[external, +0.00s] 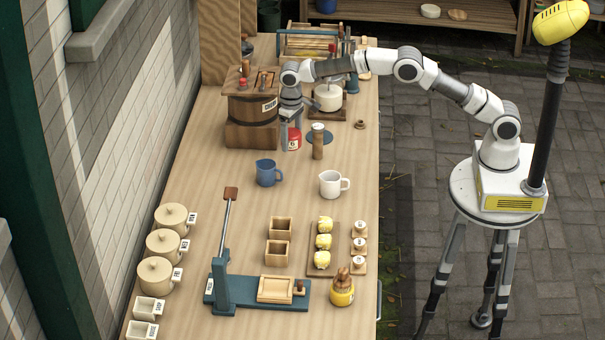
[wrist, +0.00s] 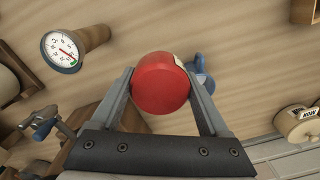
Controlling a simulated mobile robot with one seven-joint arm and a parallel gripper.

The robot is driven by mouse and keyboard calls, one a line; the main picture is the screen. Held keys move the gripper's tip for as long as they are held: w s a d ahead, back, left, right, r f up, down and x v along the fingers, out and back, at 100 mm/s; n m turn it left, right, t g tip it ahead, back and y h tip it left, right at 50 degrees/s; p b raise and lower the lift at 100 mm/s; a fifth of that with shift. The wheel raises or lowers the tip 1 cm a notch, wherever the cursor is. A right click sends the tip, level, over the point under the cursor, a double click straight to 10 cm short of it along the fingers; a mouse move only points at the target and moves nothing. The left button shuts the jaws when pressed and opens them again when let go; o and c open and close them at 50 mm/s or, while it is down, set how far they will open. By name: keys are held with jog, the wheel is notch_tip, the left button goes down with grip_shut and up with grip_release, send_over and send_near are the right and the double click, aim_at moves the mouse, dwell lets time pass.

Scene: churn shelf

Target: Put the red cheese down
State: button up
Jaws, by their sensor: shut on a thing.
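The red cheese (external: 294,138) is a small red cylinder with a pale label, beside the wooden barrel churn (external: 252,108) on the long table (external: 200,165). My gripper (external: 290,132) points down and is shut on it. In the wrist view the red cheese (wrist: 160,84) sits between the two fingers of my gripper (wrist: 160,78), with its round red top facing the camera. The cheese is at or just above the tabletop; I cannot tell whether it touches.
A dial thermometer (wrist: 62,52) with a wooden handle stands close by. A blue jug (external: 268,173) and a white jug (external: 333,184) stand nearer the front. A white pot (external: 328,97) is to the right. Bare tabletop lies left of the jugs.

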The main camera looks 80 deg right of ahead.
aim_at(292, 173)
notch_tip(292, 173, down, 10)
jog(key=shift+f, duration=0.15)
dwell(0.3)
jog(key=shift+f, duration=0.15)
jog(key=o, duration=1.4)
